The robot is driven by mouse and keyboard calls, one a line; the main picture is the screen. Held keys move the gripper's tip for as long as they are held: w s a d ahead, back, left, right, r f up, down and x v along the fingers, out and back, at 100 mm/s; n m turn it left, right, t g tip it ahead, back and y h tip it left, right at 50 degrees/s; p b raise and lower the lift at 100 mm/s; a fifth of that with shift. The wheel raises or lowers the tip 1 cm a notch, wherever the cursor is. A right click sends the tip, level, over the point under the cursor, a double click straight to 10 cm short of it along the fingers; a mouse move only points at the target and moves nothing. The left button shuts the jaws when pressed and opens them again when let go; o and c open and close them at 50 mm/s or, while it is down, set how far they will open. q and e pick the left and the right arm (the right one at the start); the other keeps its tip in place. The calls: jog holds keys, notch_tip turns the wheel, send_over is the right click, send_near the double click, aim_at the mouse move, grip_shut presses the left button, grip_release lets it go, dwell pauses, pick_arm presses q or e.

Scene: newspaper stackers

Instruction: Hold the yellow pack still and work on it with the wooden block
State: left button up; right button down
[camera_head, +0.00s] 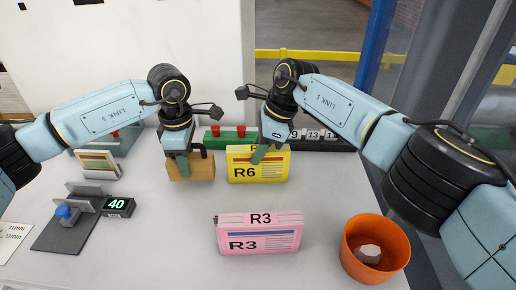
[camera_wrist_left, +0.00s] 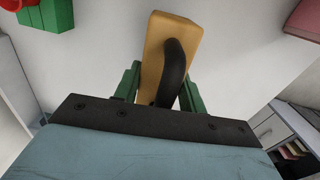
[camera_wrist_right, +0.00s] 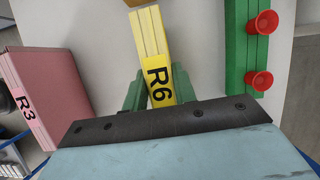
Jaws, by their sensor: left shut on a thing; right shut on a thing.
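The yellow pack (camera_head: 270,172), marked R6, stands upright on the table at the back middle. My right gripper (camera_head: 262,153) is shut on the yellow pack from above; in the right wrist view the pack (camera_wrist_right: 152,50) sits between the green fingers. The wooden block (camera_head: 203,168) is just left of the pack. My left gripper (camera_head: 181,165) is shut on the wooden block. In the left wrist view the block (camera_wrist_left: 172,45) has a black curved handle between the green fingers. A small gap shows between block and pack in the head view.
A pink R3 pack (camera_head: 259,238) stands in front. An orange pot (camera_head: 402,252) with a pale lump is at front right. A green strip with red knobs (camera_head: 214,131) lies behind. A display reading 40 (camera_head: 118,207) is at left.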

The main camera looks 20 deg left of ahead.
pick_arm(q)
jog(key=shift+r, duration=2.6)
pick_arm(e)
jog(key=c, duration=1)
grip_release()
jog(key=shift+c, duration=0.2)
jog(key=shift+r, duration=0.1)
jog(key=v, duration=1.2)
